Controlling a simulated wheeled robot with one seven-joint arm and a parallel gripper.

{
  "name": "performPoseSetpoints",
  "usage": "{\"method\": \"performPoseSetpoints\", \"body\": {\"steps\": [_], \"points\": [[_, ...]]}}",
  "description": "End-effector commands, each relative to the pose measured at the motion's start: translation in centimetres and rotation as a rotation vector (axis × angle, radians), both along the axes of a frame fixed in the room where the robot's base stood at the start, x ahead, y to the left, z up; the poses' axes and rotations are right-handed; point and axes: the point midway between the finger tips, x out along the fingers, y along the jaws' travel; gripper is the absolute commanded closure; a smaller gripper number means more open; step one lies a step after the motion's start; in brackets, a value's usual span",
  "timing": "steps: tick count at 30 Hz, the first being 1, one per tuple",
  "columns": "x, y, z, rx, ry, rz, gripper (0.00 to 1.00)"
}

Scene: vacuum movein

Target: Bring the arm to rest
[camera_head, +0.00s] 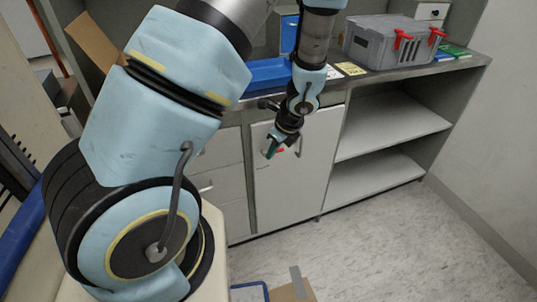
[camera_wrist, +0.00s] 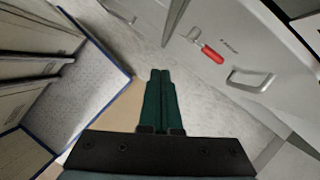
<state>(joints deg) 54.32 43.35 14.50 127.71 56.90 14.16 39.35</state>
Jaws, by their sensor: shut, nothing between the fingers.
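My gripper (camera_wrist: 160,76) is shut, with its two green fingers together and nothing between them in the wrist view. In the head view my gripper (camera_head: 270,154) hangs at the end of my bent arm, in front of the white cabinet door and below the counter edge. It points downward. Whether it touches the door cannot be told from the head view.
A counter (camera_head: 365,78) runs along the wall, with a grey crate with red latches (camera_head: 390,42) and a blue tray (camera_head: 268,72) on it. Open shelves (camera_head: 390,122) stand at right. A red-handled latch (camera_wrist: 212,54) is on a grey surface. Floor (camera_head: 380,240) is clear at right.

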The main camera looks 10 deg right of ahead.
Motion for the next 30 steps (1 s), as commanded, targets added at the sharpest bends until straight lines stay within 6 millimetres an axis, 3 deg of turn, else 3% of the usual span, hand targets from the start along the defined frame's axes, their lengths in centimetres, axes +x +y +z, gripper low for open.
{"method": "performPoseSetpoints", "body": {"steps": [9, 20, 23, 25, 30], "points": [[-2.0, -0.5, 5.2, -0.003, -0.001, -0.002, 1.00], [-2.5, -0.2, 6.9, -0.010, -0.002, 0.031, 1.00], [-2.3, 1.5, 7.9, -0.056, -0.014, 0.183, 1.00], [-2.1, 3.6, 9.2, -0.115, -0.031, 0.379, 1.00], [-2.7, 9.7, 13.0, -0.301, -0.087, 1.038, 1.00]]}}
